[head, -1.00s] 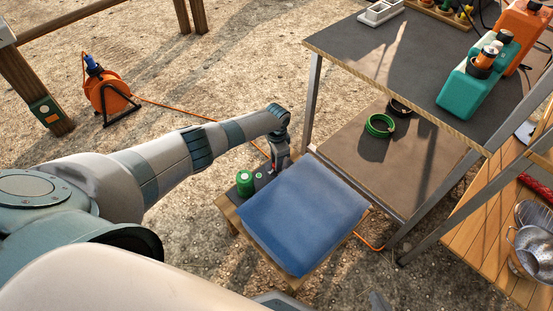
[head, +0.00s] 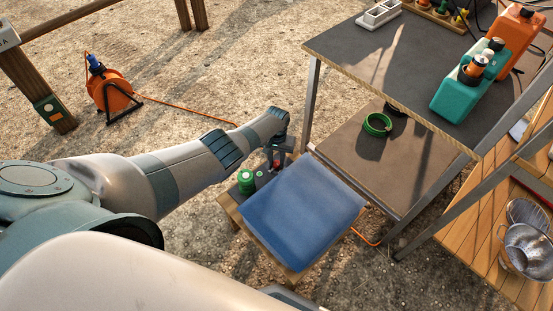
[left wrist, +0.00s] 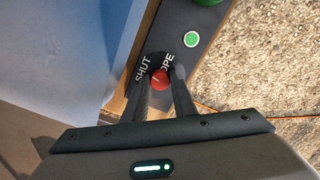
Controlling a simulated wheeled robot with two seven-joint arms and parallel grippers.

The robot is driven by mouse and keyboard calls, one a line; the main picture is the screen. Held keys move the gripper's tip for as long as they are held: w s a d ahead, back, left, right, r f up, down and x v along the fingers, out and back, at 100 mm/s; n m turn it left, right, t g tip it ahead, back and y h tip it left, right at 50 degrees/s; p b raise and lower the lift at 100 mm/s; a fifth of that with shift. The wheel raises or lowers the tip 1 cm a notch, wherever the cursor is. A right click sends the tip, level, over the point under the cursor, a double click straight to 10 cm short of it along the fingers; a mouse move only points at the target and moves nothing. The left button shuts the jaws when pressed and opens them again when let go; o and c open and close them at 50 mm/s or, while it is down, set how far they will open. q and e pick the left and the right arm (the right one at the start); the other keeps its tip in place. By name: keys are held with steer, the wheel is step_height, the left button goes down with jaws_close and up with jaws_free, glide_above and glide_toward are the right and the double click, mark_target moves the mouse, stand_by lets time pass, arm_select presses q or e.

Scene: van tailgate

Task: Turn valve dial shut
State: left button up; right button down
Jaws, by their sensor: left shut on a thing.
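The valve dial (left wrist: 160,77) is a small red knob on a dark panel (left wrist: 183,18), with the words SHUT on its left and OPEN, partly covered, on its right in the left wrist view. A pale mark on the knob is too small to read surely. My left gripper (left wrist: 162,84) is shut on the dial, one finger on each side. In the head view my left gripper (head: 275,160) reaches down to the panel beside a blue cushion (head: 302,212). My right gripper is not in view.
A green knob or cap (head: 245,182) stands on the panel's left end, and a green round button (left wrist: 191,40) sits near the dial. A shelf table (head: 385,60) with orange and teal canisters stands at right. An orange cable reel (head: 112,95) stands on the gravel.

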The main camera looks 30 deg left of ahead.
mark_target(277, 163)
arm_select(q)
steer(key=shift+n, duration=1.3)
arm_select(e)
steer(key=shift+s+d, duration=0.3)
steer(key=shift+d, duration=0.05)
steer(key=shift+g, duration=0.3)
arm_select(q)
steer(key=o, duration=1)
steer(key=shift+o, duration=0.2)
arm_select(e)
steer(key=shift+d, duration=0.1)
arm_select(q)
steer(key=shift+r+p, duration=0.1)
steer(key=shift+p, duration=0.2)
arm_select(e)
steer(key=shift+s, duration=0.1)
